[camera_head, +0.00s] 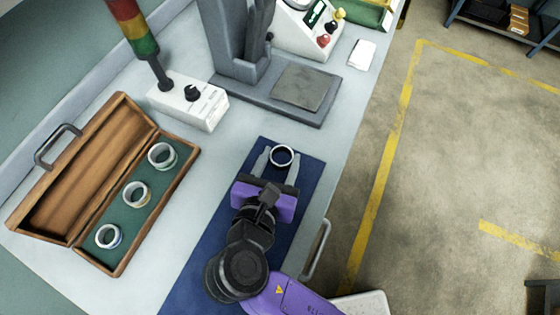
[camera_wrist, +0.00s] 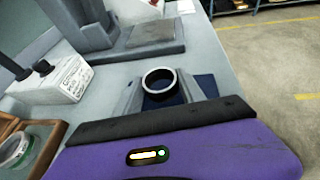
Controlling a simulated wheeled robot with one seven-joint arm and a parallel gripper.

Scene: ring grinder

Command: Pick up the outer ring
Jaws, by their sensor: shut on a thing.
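The outer ring (camera_head: 281,156), a dark ring with a bright metal rim, sits between the fingertips of my gripper (camera_head: 279,160) over the blue mat (camera_head: 268,145). My gripper is shut on it, with one grey finger on each side.
An open wooden case (camera_head: 160,203) with three rings in green lining stands at left. A white control box (camera_head: 188,102) and a grey stand (camera_head: 240,79) are behind the mat. The table's right edge has a handle (camera_head: 317,250). The bench between case and mat is clear.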

